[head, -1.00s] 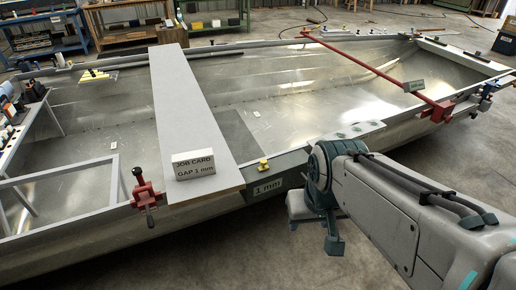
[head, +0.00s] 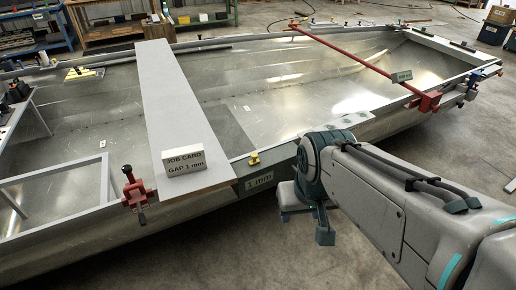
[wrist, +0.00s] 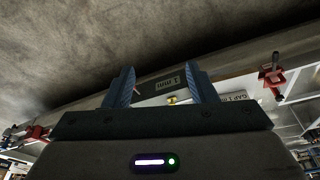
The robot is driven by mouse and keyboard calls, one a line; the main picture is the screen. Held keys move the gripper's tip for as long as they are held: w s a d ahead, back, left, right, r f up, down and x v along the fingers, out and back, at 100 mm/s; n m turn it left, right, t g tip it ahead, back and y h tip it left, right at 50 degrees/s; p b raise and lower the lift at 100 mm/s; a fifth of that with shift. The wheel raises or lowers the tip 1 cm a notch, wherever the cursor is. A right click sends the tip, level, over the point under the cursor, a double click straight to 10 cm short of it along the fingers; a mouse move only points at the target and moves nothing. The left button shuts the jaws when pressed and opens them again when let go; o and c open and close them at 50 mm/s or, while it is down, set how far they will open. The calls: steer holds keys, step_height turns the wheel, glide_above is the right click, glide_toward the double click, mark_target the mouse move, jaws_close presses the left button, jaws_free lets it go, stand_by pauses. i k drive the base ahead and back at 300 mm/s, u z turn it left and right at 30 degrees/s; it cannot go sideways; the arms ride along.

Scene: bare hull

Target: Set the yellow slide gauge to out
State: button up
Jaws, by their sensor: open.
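A small yellow piece (head: 254,158), which looks like the slide gauge, sits on the near rim of the metal hull (head: 290,150), above a dark plate reading 1 mm (head: 259,181). Its exact setting is too small to read. In the wrist view, which is upside down, the yellow piece (wrist: 171,100) and the 1 mm plate (wrist: 167,84) show between the fingers. My gripper (wrist: 162,74) is open and empty, apart from the gauge. In the head view my arm reaches in from the right, just right of the plate.
A grey plank (head: 175,100) crosses the hull with a job card, GAP 1 mm (head: 184,160), on it. A red clamp (head: 136,188) grips the near rim left of it. A red bar (head: 350,65) spans the hull at right. Floor in front is clear.

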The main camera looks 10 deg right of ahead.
mark_target(254, 156)
steer(key=u, duration=0.5)
steer(key=i, duration=0.7)
steer(key=z, duration=0.05)
